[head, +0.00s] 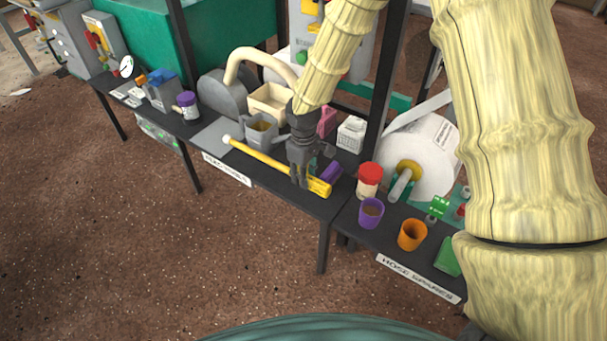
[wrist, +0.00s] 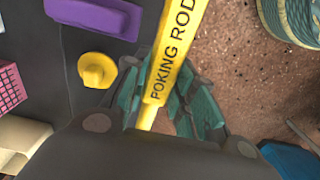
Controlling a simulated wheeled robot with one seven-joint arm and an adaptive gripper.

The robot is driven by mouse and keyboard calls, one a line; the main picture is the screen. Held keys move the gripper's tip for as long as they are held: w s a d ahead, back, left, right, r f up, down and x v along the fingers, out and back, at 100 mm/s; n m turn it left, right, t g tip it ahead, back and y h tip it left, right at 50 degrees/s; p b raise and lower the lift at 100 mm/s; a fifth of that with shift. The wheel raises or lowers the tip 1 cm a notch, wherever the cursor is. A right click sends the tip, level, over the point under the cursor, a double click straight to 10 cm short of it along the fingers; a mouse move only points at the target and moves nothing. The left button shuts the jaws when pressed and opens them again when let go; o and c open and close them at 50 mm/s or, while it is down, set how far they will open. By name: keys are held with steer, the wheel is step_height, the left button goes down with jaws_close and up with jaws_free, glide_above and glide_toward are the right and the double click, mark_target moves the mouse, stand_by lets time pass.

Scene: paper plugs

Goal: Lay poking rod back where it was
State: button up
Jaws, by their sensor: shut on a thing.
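The yellow poking rod (head: 262,156) runs along the front part of the dark bench in the head view, with a white tip at its left end and a thicker yellow end at the right. Its labelled thick part (wrist: 178,50) shows in the wrist view. My gripper (head: 299,180) is shut on the rod near the thick end, with teal finger pads on both sides of it in the wrist view. I cannot tell whether the rod touches the bench. In the wrist view, part of the rod lies over the floor beyond the bench edge.
A purple block (head: 330,172) and a yellow knob (wrist: 97,70) are close to the rod. A grey jug (head: 260,132) stands behind it. A red-lidded jar (head: 369,180), a purple cup (head: 371,212) and an orange cup (head: 412,235) stand to the right. The brown floor in front is clear.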

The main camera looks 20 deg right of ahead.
mark_target(304, 197)
step_height(304, 197, down, 3)
steer(key=shift+r+b, duration=0.2)
steer(key=shift+b, duration=0.6)
steer(key=shift+f, duration=2.05)
steer(key=o, duration=1.1)
